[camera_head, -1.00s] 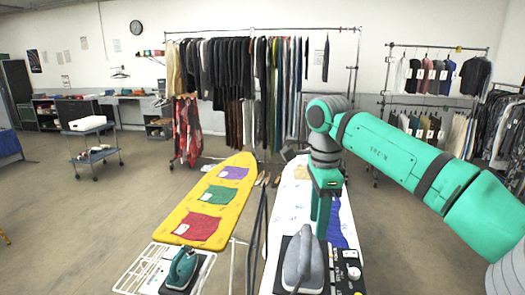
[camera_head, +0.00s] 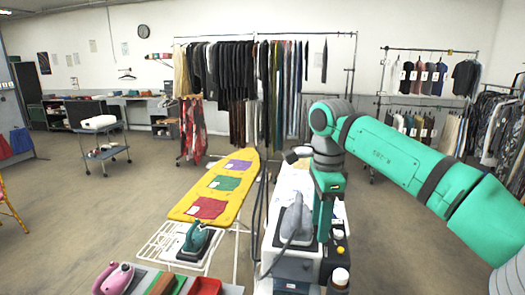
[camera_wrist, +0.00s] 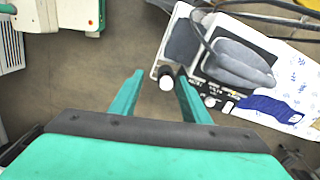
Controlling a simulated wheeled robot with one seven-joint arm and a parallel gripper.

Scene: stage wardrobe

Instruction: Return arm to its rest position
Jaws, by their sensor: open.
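My arm reaches in from the right in the head view, bent at a teal elbow, with its hand pointing down. My gripper (camera_head: 323,236) hangs at the right side of the white patterned ironing board (camera_head: 262,236), close to a grey iron (camera_head: 297,220) in the picture. In the wrist view my gripper (camera_wrist: 160,74) has its two teal fingers spread apart with nothing between them. The grey iron (camera_wrist: 238,62) lies to the right of the fingers there. Whether a finger touches the control box (camera_wrist: 197,88) beside the iron, I cannot tell.
A yellow ironing board (camera_head: 180,212) with folded cloths and a teal iron (camera_head: 195,238) stands to the left. A pink iron (camera_head: 115,279) and red tray (camera_head: 205,286) sit at the bottom edge. Clothes racks (camera_head: 262,36) stand behind.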

